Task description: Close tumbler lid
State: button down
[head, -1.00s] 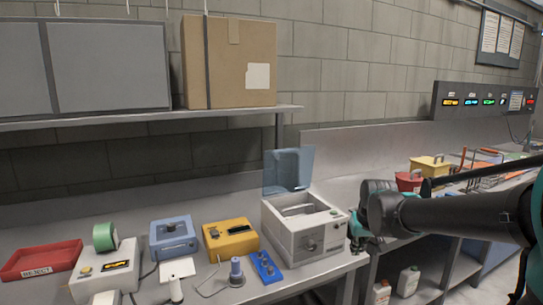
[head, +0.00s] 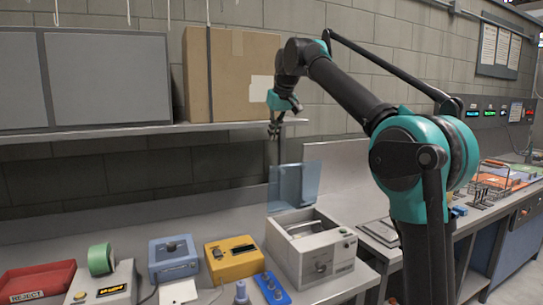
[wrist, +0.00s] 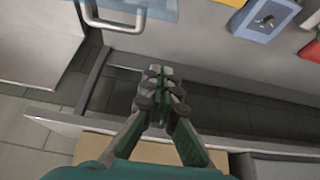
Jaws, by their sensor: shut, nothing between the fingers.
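The tumbler is a light grey box-shaped machine (head: 325,262) on the bench, with an open top. Its translucent blue lid (head: 294,187) stands upright at the back edge, open. My gripper (head: 275,131) is shut and empty, pointing down above the lid, by the shelf's front edge and apart from the lid. In the wrist view my closed fingertips (wrist: 160,75) hang over the back of the bench. A pale blue translucent panel (wrist: 130,10), apparently the lid, is cut off at the top there. The inside of the tumbler is only partly visible.
A shelf (head: 130,129) with a cardboard box (head: 228,75) lies close to my gripper. A red tray (head: 35,287) is at far left.

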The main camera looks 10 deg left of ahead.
jog(key=x, duration=1)
jog(key=shift+s+d+f, duration=0.1)
jog(key=shift+s+d, duration=0.45)
jog(key=shift+s, duration=0.3)
jog(key=shift+s+d+f, duration=0.1)
jog(key=shift+s+d, duration=0.4)
jog(key=shift+s, duration=0.3)
jog(key=shift+s+d, duration=0.1)
